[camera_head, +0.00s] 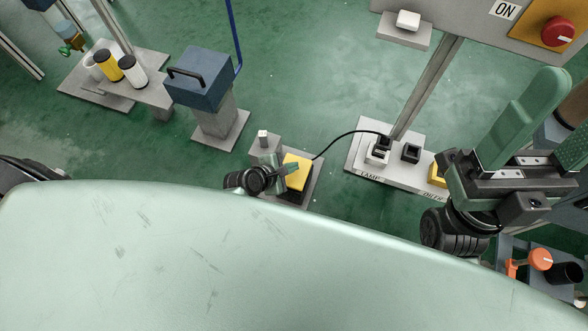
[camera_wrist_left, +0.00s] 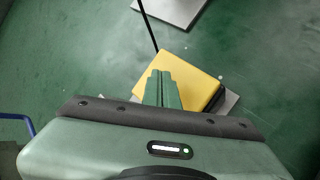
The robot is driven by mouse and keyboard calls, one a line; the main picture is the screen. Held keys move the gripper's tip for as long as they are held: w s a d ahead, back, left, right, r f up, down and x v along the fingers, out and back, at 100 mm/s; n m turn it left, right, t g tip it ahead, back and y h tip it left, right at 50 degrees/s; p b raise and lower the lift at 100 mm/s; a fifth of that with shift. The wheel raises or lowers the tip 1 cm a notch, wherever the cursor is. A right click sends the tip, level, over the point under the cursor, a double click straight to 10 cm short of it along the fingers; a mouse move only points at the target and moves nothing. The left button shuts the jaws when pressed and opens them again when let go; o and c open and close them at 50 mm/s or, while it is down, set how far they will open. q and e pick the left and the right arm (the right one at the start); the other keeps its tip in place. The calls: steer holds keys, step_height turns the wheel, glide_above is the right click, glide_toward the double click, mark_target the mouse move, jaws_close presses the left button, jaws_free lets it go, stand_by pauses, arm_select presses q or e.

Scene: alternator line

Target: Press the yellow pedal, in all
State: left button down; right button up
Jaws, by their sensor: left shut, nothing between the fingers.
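The yellow pedal (camera_head: 298,178) sits on a grey base plate on the green floor, in the middle of the head view. It also shows in the left wrist view (camera_wrist_left: 190,78) as a tilted yellow plate with a dark edge. My left gripper (camera_head: 291,168) is shut and empty, its green fingertips over the pedal's near left part. In the left wrist view the closed fingers (camera_wrist_left: 163,78) overlap the pedal's near edge. Whether they touch it, I cannot tell. My right gripper (camera_head: 562,115) is at the right, large and close to the camera, its green fingers apart, away from the pedal.
A black cable runs from the pedal to a white plate (camera_head: 352,160) with small black blocks. A blue box (camera_head: 203,85) on a grey post stands at left. A panel (camera_head: 481,22) with a red knob is at top right. My pale green body fills the foreground.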

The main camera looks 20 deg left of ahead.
arm_select(q)
steer(key=shift+f, duration=0.1)
stand_by(0.5)
steer(key=shift+f, duration=0.3)
steer(key=shift+f+b, duration=0.65)
steer(key=shift+f, duration=0.2)
stand_by(0.8)
steer(key=shift+r, duration=0.1)
steer(key=shift+r+p, duration=1.2)
steer(key=shift+p, duration=0.3)
